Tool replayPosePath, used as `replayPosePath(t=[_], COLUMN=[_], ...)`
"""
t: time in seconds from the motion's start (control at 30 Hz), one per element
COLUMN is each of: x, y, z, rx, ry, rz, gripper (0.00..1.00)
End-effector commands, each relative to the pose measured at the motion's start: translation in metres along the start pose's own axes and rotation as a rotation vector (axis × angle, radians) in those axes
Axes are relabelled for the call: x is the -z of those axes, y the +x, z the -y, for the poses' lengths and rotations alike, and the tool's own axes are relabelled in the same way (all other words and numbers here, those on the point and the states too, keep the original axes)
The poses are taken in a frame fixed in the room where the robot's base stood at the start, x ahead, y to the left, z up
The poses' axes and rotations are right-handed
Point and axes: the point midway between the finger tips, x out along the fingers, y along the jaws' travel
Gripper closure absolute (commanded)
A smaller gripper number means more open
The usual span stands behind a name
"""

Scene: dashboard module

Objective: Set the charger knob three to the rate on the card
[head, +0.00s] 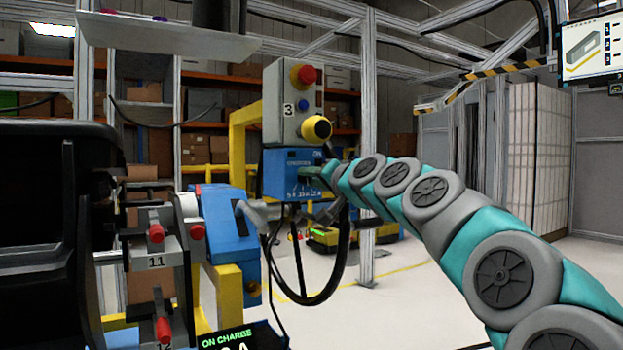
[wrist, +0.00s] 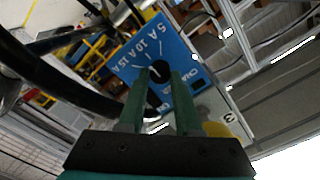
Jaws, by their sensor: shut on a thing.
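The blue charger box (head: 284,176) hangs under a grey control box (head: 290,112) marked 3, in the middle of the head view. In the wrist view, the blue charger face (wrist: 170,45) shows a scale of 5 A, 10 A and 15 A. Its black knob (wrist: 160,71) sits between the green fingers of my gripper (wrist: 160,80), which is shut on it. The knob's exact setting is too small to tell. In the head view, my gripper (head: 324,172) reaches the charger from the right and hides the knob. A dark ON CHARGE display (head: 228,341) is cut off at the bottom edge.
A yellow frame (head: 237,140) stands behind the charger. A black cable (head: 342,255) loops below it. The floor (head: 400,300) at right is open. A screen (head: 595,48) hangs top right.

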Motion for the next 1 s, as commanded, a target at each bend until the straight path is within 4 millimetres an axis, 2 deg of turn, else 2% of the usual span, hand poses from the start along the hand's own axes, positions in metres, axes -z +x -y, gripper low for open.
replayPosePath(t=[0.03, 0.07, 0.3, 0.73, 1.0], x=[0.001, 0.001, 0.001, 0.001, 0.0], y=[0.0, 0.0, 0.0, -0.005, -0.032], z=[0.0, 0.0, 0.0, 0.0, 0.0], rx=[0.0, 0.0, 0.0, 0.0, 0.002], ry=[0.0, 0.0, -0.001, 0.0, 0.0], rz=[-0.002, -0.002, -0.001, -0.001, -0.001], gripper=[1.0, 0.65, 0.38, 0.38, 0.38])
